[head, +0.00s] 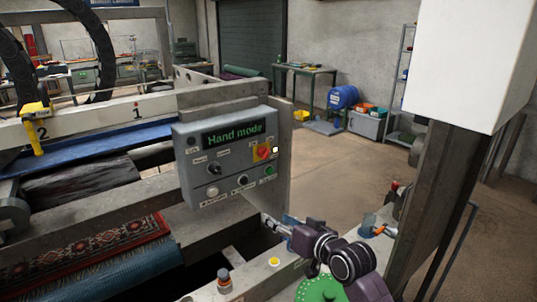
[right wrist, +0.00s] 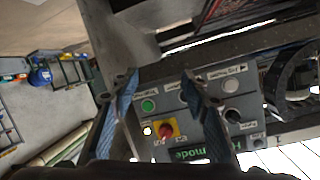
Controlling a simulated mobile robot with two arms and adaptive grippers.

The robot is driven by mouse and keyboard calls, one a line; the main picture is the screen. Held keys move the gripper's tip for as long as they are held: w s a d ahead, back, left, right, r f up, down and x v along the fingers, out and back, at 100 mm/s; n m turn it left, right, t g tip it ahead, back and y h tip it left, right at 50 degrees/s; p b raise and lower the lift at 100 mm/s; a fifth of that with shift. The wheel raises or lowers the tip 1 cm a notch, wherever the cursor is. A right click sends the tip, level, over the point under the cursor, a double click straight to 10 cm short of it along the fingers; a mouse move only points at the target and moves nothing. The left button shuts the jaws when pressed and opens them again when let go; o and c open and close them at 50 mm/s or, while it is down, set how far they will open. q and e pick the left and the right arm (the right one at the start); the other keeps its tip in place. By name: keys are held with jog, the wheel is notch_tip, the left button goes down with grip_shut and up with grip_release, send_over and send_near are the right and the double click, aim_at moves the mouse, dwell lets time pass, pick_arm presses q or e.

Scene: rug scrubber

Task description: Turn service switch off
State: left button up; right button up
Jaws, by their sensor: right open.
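The grey control panel (head: 185,160) has a display reading "Hand mode". A red rotary knob on a yellow plate (head: 262,152) sits at its right; it also shows in the right wrist view (right wrist: 166,130). A black knob (head: 213,169) sits below the display and another black knob (head: 242,181) lower down, near a green button (head: 268,170). The small labels are too blurred to tell which is the service switch. My right gripper (head: 278,222) is below the panel's right side, apart from it. Its blue-padded fingers (right wrist: 160,88) are spread and empty. My left gripper is out of view.
The panel is mounted on a metal post plate (head: 282,125). A patterned rug (head: 85,250) lies on the machine at left. Open floor (head: 345,175) lies to the right.

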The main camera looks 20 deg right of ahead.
aim_at(267, 155)
jog(key=w+d+r+m+t, duration=0.1)
jog(key=w+r+t, duration=0.15)
jog(key=r, duration=0.45)
jog(key=w+d+r+t, duration=0.1)
jog(key=w+d+r, duration=0.15)
jog(key=r, duration=0.45)
jog(key=shift+y, duration=0.4)
jog(key=shift+a+f+p+x, duration=0.1)
jog(key=shift+p+x, duration=0.35)
jog(key=shift+x, duration=0.85)
jog(key=shift+a+f+p+x, duration=0.15)
jog(key=shift+p+x, duration=0.25)
jog(key=shift+x, duration=0.95)
jog(key=shift+a+f+p+x, duration=0.1)
jog(key=shift+p+x, duration=0.35)
jog(key=shift+x, duration=0.85)
